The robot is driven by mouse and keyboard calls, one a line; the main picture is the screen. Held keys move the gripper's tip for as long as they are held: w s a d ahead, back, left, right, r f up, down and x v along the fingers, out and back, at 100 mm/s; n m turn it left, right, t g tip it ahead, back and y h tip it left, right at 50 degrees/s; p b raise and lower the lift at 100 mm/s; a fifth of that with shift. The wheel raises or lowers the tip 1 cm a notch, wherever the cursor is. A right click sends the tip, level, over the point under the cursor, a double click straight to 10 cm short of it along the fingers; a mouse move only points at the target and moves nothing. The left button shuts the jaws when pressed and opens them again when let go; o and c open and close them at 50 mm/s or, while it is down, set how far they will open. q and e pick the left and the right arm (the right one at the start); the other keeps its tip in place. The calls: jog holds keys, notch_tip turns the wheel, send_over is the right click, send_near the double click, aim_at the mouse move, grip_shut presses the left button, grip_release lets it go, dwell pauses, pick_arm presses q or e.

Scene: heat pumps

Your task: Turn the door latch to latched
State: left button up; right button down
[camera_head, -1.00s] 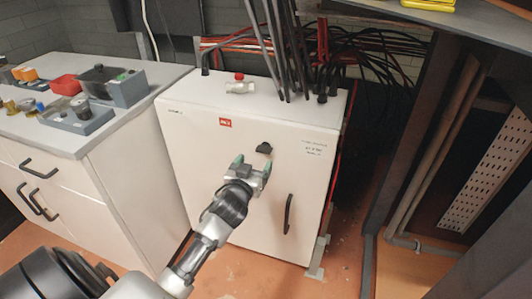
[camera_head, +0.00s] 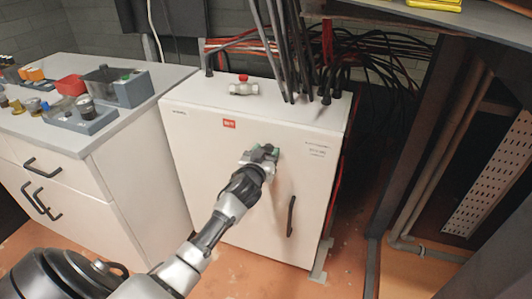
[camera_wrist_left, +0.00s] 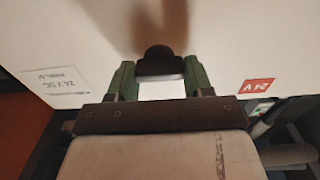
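The door latch is a small dark knob (camera_wrist_left: 158,60) on the white front door of the cabinet (camera_head: 200,150). In the head view it is largely hidden by my left gripper (camera_head: 262,153), which is at the upper middle of the door. In the left wrist view my left gripper (camera_wrist_left: 159,75) has its two green fingers apart, one on each side of the knob. The knob sits between the fingertips; I cannot tell whether they touch it. My right gripper is not in view.
A dark vertical handle (camera_head: 291,216) is lower right on the door. A red-capped valve (camera_head: 243,87) and thick dark cables (camera_head: 285,50) are on the cabinet top. A white counter (camera_head: 110,135) with parts stands at left, a dark frame (camera_head: 410,150) at right.

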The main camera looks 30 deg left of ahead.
pick_arm(q)
jog(key=shift+c, duration=1.1)
